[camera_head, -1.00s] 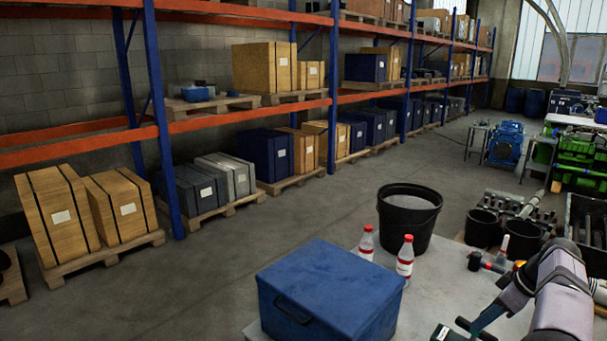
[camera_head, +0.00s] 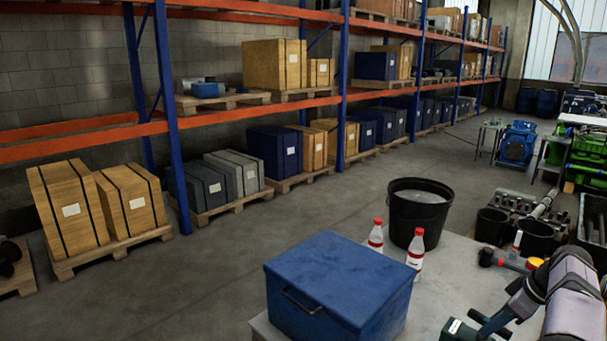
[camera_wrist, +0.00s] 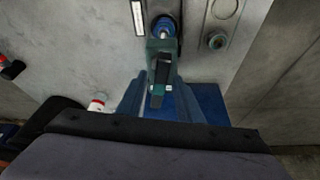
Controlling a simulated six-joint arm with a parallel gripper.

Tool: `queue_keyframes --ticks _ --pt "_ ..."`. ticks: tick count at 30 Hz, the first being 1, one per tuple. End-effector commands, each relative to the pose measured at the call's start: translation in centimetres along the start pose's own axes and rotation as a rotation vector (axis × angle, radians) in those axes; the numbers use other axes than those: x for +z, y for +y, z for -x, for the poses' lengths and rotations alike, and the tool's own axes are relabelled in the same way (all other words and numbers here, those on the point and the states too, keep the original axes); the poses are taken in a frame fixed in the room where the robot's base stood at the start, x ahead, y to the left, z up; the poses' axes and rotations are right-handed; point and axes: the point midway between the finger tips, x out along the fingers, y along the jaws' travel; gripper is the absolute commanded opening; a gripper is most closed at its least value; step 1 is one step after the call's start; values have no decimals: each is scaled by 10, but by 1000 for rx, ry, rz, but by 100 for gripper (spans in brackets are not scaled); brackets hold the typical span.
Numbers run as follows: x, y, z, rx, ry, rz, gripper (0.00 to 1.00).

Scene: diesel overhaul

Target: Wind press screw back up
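In the wrist view my gripper (camera_wrist: 158,78) reaches over a pale grey surface, its two blue-grey fingers on either side of a dark green tool (camera_wrist: 162,58). The fingers appear closed on its body. A round blue part with a bright tip (camera_wrist: 164,27) shows at the tool's far end; I cannot tell if it belongs to the tool or the surface. In the head view a dark block with a white label (camera_head: 459,329) shows at the bottom edge beside my arm; it looks like part of the tool. I cannot clearly identify the press or its screw.
A blue lidded box (camera_head: 338,285) stands at the table's front left. Two red-capped bottles (camera_head: 376,236) (camera_head: 415,250) and a black bucket (camera_head: 419,211) are behind it. The tabletop (camera_head: 447,275) between box and arm is clear.

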Motion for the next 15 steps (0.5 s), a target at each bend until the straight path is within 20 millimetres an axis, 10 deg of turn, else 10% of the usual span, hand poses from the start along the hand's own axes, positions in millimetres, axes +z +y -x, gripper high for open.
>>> queue_keyframes --ticks 5,15 --pt "0 0 0 0 0 0 0" --pt "-1 0 3 -15 -1 28 0"
